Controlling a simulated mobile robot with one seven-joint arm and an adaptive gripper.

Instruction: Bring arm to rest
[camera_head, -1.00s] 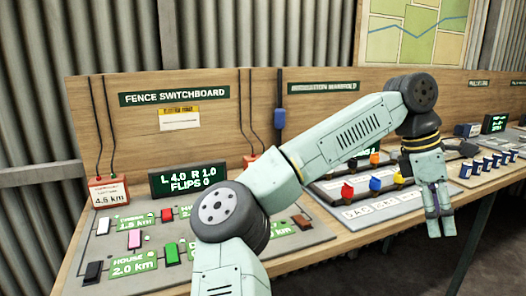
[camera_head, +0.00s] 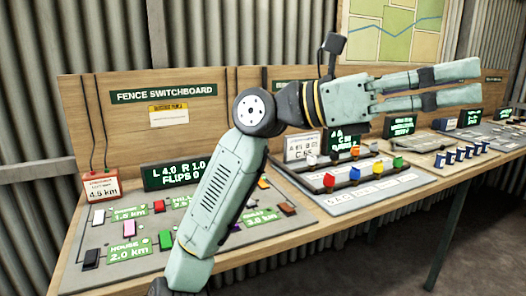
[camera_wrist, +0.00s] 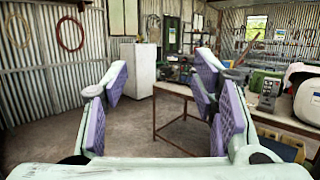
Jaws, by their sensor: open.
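My gripper (camera_head: 478,83) is raised above the bench and points to the right in the head view. Its fingers are parted with nothing between them. The gripper touches nothing that I can see.
The wooden bench (camera_head: 345,215) carries a panel of coloured switches, a board with coloured knobs (camera_head: 377,168) and several blue pieces. A map (camera_head: 395,35) hangs behind. The wrist view shows a white fridge (camera_wrist: 137,70), a table (camera_wrist: 172,90) and clear concrete floor.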

